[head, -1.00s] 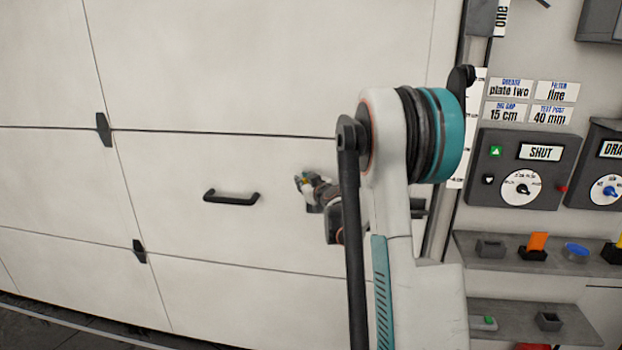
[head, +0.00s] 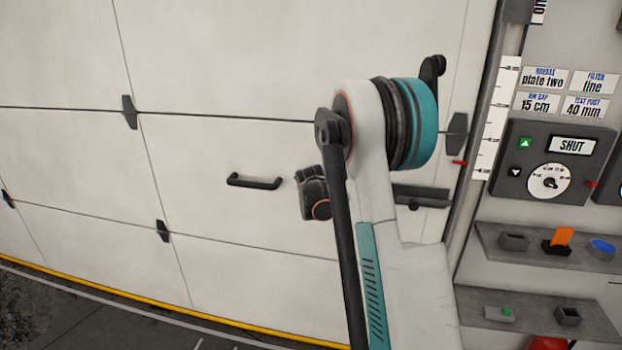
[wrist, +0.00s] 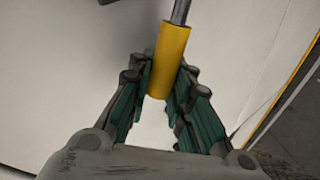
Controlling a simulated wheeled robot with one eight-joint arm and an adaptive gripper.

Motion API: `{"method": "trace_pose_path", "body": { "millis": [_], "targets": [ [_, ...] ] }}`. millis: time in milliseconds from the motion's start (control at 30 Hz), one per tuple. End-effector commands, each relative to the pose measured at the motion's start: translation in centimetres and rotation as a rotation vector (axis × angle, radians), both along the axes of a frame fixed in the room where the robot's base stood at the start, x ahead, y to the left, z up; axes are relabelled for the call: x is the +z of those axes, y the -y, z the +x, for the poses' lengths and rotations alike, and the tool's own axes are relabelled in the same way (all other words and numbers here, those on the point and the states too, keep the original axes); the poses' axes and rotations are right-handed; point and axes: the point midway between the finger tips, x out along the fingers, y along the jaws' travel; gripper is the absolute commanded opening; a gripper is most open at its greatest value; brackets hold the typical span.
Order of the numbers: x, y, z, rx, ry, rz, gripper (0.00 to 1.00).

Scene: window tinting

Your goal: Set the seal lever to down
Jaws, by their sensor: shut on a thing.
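The seal lever shows in the wrist view as a yellow cylindrical grip (wrist: 170,45) on a grey metal rod that leaves the top of the picture. My gripper (wrist: 159,75) is shut on the yellow grip, with teal-lined fingers on both sides of it. The rod's pivot is out of view, so I cannot tell the lever's setting. In the head view my wrist is partly behind my arm, in front of the pale door (head: 215,160). The lever and my fingertips are hidden there.
A black door handle (head: 254,182) sticks out left of my wrist. At right are a grey control box (head: 520,185) reading SHUT, with a dial, and two shelves (head: 490,240) with small items. Open floor lies at the lower left, past a yellow door-bottom edge (head: 200,317).

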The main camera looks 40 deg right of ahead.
Motion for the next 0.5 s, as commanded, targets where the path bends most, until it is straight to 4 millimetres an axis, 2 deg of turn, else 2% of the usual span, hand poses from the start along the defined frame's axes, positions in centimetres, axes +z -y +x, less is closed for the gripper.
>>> {"method": "trace_pose_path", "body": {
  "millis": [200,500],
  "targets": [
    [-1.1,-0.4,0.3,0.001,-0.066,-0.05,0.0],
    [-1.5,-0.5,0.3,0.0,-0.094,-0.075,0.0]
  ]
}}
